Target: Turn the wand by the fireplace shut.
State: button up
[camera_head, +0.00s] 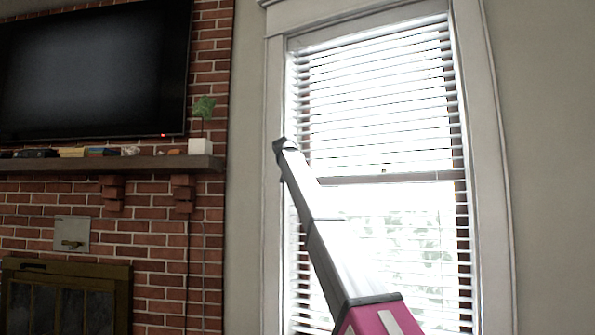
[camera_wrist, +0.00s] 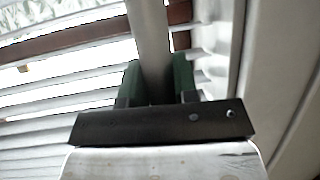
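The wand (camera_wrist: 150,40) is a pale grey rod running up through the middle of the wrist view, in front of the blinds. My gripper (camera_wrist: 157,78) has two dark green fingers, one on each side of the wand. The wand fills the gap between them, with no clear space seen on either side, so the fingers look shut on it. In the head view my arm reaches up to the left side of the window blinds (camera_head: 385,110). My fingers and the wand cannot be made out there. The slats look tilted open, with bright daylight between them.
The white window frame (camera_head: 274,230) stands close to the left of my arm's end. A brick fireplace with a wooden mantel (camera_head: 60,164) is at left. A plant in a white pot (camera_head: 201,146) stands on the mantel's right end, below a wall television (camera_head: 95,70).

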jog(key=shift+n+y, duration=0.3)
jog(key=shift+y, duration=0.1)
jog(key=n+y, duration=0.2)
jog(key=y, duration=0.1)
jog(key=shift+d+n+t, duration=0.1)
jog(key=shift+n+t, duration=0.2)
jog(key=shift+n, duration=0.1)
jog(key=n+y, duration=0.2)
jog(key=y, duration=0.1)
jog(key=n+g+y, duration=0.1)
jog(key=n+y, duration=0.2)
jog(key=shift+g, duration=0.3)
jog(key=n+g+y, duration=0.3)
jog(key=n+y, duration=0.1)
jog(key=shift+w+n, duration=0.1)
jog(key=shift+n, duration=0.3)
jog(key=shift+n+g+y, duration=1)
jog(key=shift+n+g, duration=0.3)
jog(key=shift+g, duration=0.2)
jog(key=o, duration=0.9)
